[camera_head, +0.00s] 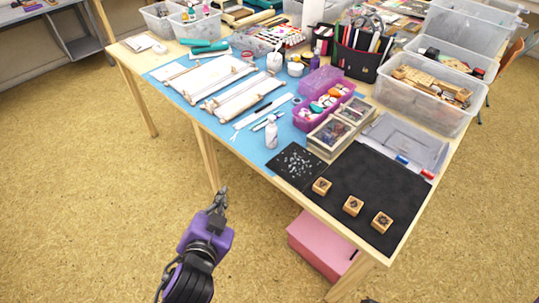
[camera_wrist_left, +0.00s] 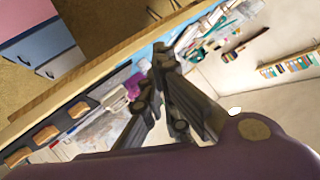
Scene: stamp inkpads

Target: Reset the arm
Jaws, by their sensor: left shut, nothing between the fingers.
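My left gripper (camera_head: 219,200) is shut and empty in the head view. It is in the air over the floor, in front of the table's near edge, with its fingers pointing up in the picture. In the left wrist view the gripper (camera_wrist_left: 162,62) shows large in the middle with its fingers together. My right gripper is not in view.
The wooden table (camera_head: 287,186) bears a black mat (camera_head: 370,190) with three wooden stamps, one of them the middle stamp (camera_head: 353,205). A white bottle (camera_head: 271,132) stands near the front edge. A pink cabinet (camera_head: 318,246) is under the table. Open floor surrounds my gripper.

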